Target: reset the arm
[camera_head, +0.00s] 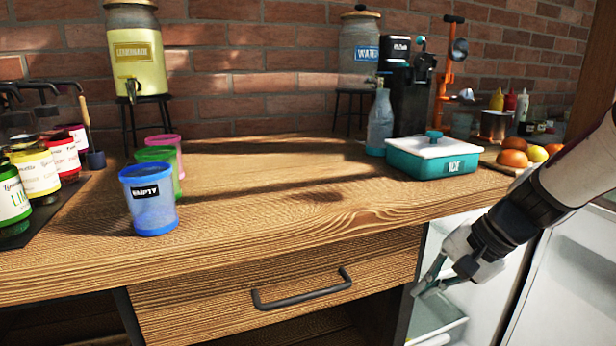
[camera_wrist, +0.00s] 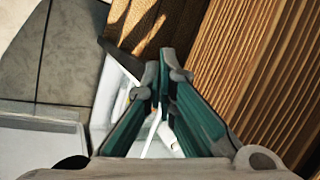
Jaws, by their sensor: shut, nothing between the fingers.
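My gripper (camera_head: 425,286) hangs at the lower right of the head view, at the end of my arm, which reaches in from the right edge. It is in front of the open fridge (camera_head: 440,312), below the level of the tabletop and to the right of the wooden drawer (camera_head: 285,300). In the wrist view my gripper (camera_wrist: 163,75) shows its teal fingers brought together at the tips, with nothing held. Wood lies to their right, and pale fridge parts show behind and below them.
The wooden table (camera_head: 330,195) bears a blue cup (camera_head: 150,205), a teal ice box (camera_head: 445,155), a glass bottle (camera_head: 380,122) and fruit (camera_head: 512,158). Labelled jars (camera_head: 38,175) stand at the left. The drawer handle (camera_head: 302,291) sticks out. The table's front middle is clear.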

